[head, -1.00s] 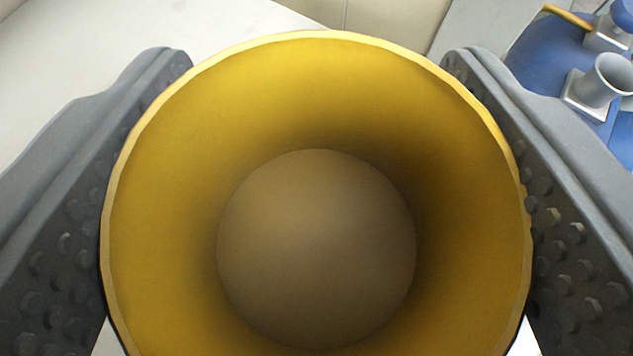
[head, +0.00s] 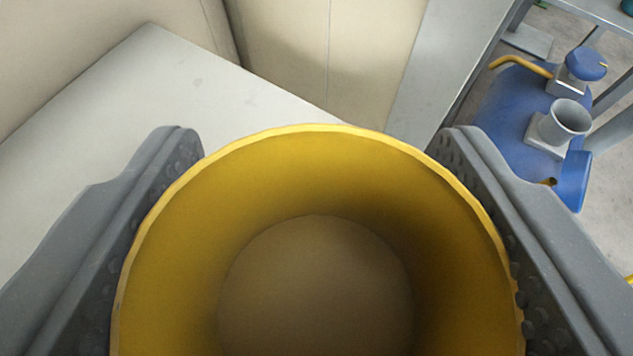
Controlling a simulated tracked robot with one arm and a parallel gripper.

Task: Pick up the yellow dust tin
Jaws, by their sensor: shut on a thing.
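The yellow dust tin (head: 190,260) fills the lower middle of the head view. I look down through its open, round mouth onto a plain brownish bottom, and I see nothing inside. My gripper (head: 318,225) is shut on the tin, with one dark grey studded finger pressed against its left side and the other against its right side. The tin's outer wall and underside are hidden, so I cannot tell how high it is above the surface below.
A pale flat surface (head: 165,95) lies behind the tin at the left. Beige panels (head: 330,60) rise at the back. A blue machine (head: 515,115) with a grey funnel-like cup (head: 568,117) and a yellow handle stands at the right, beside a grey metal frame.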

